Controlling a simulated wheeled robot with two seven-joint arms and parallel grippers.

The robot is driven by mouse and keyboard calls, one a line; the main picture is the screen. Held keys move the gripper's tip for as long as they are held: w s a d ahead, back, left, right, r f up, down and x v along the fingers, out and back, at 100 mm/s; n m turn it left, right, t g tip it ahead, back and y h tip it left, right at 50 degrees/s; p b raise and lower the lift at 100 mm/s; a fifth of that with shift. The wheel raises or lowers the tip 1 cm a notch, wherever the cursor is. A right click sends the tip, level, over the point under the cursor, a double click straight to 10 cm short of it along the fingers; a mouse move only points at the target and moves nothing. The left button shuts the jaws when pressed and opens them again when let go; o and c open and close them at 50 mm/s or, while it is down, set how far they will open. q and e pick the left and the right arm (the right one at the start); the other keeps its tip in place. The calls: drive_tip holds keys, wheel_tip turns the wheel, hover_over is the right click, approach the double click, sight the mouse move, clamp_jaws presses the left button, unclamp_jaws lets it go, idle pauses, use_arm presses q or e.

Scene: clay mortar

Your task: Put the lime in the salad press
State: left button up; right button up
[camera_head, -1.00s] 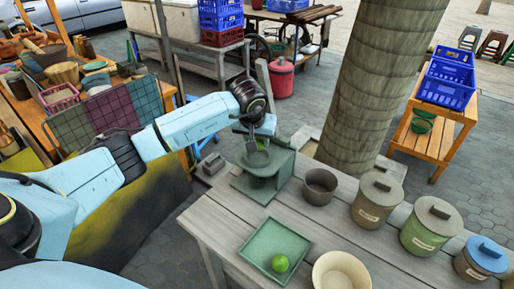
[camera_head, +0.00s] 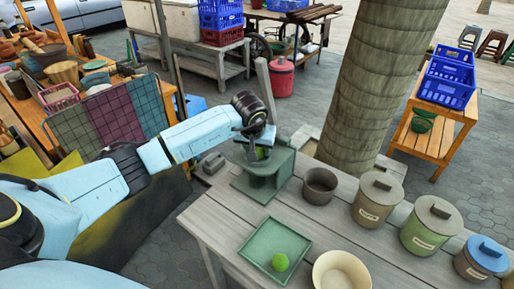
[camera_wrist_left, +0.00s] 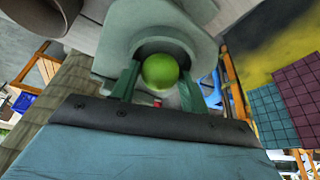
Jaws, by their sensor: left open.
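The salad press (camera_head: 283,166) is a grey-green stand on the table, with a round opening that shows large in the left wrist view (camera_wrist_left: 205,50). A green lime (camera_wrist_left: 160,70) is at this opening, between the green fingers of my left gripper (camera_wrist_left: 158,88). In the head view the lime (camera_head: 262,153) shows inside the press's upper part, with my left gripper (camera_head: 261,147) around it. The gripper is open, with a finger on each side of the lime. What the lime rests on is hidden. My right gripper is not in view.
A second lime (camera_head: 281,262) lies on a square green tray (camera_head: 262,249) in front of the press. A dark cup (camera_head: 320,187), a cream bowl (camera_head: 341,274) and several lidded jars stand to the right. A tree trunk (camera_head: 378,90) rises behind the table.

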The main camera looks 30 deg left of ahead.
use_arm(q)
drive_tip(key=shift+r, duration=0.45)
drive_tip(key=v, duration=1.1)
drive_tip(key=shift+s+r+p, duration=0.2)
drive_tip(key=shift+s+p, duration=0.05)
drive_tip(key=shift+p, duration=0.15)
